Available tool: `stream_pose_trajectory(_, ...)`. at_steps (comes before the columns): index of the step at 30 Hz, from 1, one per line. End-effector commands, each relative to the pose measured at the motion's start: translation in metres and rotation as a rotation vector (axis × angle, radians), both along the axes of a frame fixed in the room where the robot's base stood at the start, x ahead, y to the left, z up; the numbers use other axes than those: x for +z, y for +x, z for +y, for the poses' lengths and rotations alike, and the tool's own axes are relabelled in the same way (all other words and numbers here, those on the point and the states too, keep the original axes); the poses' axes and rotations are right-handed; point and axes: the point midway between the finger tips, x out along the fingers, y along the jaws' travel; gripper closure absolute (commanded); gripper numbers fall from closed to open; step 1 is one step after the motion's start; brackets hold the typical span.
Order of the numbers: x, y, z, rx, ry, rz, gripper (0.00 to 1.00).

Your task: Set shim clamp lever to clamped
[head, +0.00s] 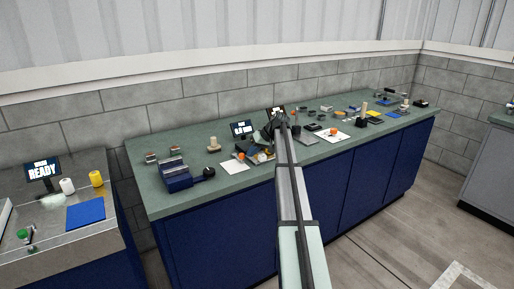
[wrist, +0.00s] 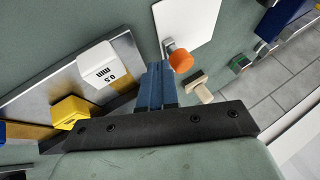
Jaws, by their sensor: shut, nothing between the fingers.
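A short lever with an orange knob (wrist: 181,61) on a metal stem stands just beyond my fingertips in the wrist view. I take it for the shim clamp lever; the orange knob also shows in the head view (head: 262,157). Its stem is partly hidden, and I cannot tell whether it is clamped. My gripper (wrist: 159,68) is shut and empty, with its two blue fingers together, just left of and below the knob in the wrist view. In the head view, my gripper (head: 269,133) is over the bench and small. A white block marked 0.5 mm (wrist: 98,64) is left of the fingers.
A yellow block (wrist: 72,112) and a metal plate (wrist: 128,52) lie at the left of the wrist view. A white sheet (wrist: 186,28) is beyond the knob, and a wooden piece (wrist: 198,86) is to its right. Several small objects crowd the green bench (head: 225,185).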

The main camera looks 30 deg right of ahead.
Motion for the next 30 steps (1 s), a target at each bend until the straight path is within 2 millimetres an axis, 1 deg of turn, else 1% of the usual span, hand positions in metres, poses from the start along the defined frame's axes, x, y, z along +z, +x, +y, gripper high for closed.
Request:
stream_pose_trajectory(3, -0.0064, 0.004, 0.0035, 0.0, 0.0, 0.001, 1.0)
stream_pose_trajectory(7, -0.0092, 0.0055, 0.0048, 0.0, 0.0, 0.0, 1.0)
stream_pose_trajectory(19, -0.0095, 0.0051, 0.0055, -0.004, 0.0, 0.0, 1.0)
stream_pose_trajectory(30, -0.0096, 0.0024, 0.0117, -0.067, -0.001, 0.0, 1.0)
